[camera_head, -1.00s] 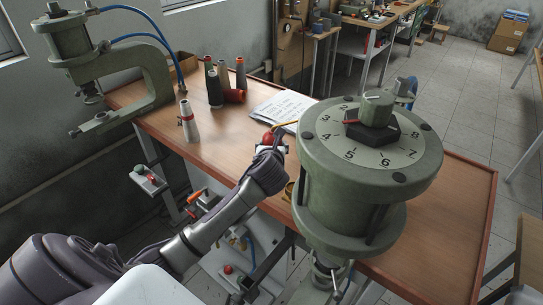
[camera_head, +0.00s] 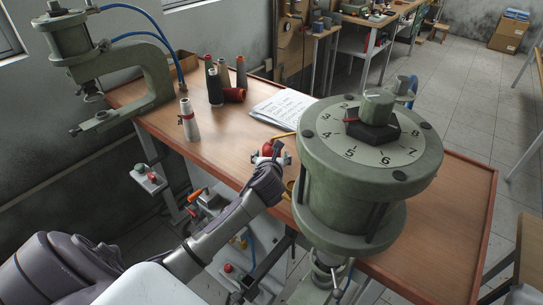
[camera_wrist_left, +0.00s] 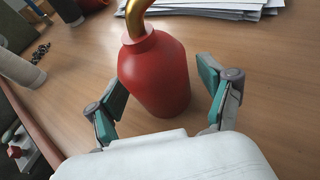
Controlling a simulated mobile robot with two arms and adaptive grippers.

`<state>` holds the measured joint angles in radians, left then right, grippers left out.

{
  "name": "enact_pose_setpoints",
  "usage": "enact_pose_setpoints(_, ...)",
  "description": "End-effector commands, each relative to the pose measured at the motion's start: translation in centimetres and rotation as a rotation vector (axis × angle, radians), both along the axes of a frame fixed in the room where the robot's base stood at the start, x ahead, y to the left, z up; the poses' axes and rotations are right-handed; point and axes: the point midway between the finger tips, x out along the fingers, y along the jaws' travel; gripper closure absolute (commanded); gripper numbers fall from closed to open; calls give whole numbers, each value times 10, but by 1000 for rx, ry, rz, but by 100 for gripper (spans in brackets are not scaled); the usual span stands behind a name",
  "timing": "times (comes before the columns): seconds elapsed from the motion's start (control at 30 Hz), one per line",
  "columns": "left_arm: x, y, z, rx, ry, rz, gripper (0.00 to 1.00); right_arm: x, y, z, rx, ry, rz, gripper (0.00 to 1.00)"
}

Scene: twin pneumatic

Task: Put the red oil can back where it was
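The red oil can (camera_head: 267,148) with its brass spout is at the front of the wooden table (camera_head: 226,152), left of the big green press cylinder. In the left wrist view the can (camera_wrist_left: 155,75) appears to stand on the table top, with its spout cut off by the top edge. My left gripper (camera_head: 271,158) is around the can from the near side. Its two teal-padded fingers (camera_wrist_left: 165,103) are spread on either side of it. A clear gap shows between the can and the right finger; the left finger is close to it. My right gripper is not in view.
The green press with the numbered dial (camera_head: 372,150) stands close on the right. Papers (camera_head: 282,107) lie behind the can. Several thread cones (camera_head: 215,88) and a white cone (camera_head: 188,120) stand to the left. The table between the cones and the can is clear.

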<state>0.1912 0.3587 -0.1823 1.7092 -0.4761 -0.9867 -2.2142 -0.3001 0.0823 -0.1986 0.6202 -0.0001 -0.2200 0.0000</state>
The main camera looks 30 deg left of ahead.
Motion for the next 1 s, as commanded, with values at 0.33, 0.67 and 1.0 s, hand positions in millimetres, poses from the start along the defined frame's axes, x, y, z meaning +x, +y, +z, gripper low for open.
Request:
enact_pose_setpoints(0.33, -6, -3, 5, 0, 0, -1, 19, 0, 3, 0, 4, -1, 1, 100)
enact_pose_setpoints(0.67, -58, -35, 31, 1, -2, -2, 19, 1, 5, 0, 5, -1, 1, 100)
enact_pose_setpoints(1.0, -93, -56, 48, 0, -1, -1, 19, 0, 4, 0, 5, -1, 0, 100)
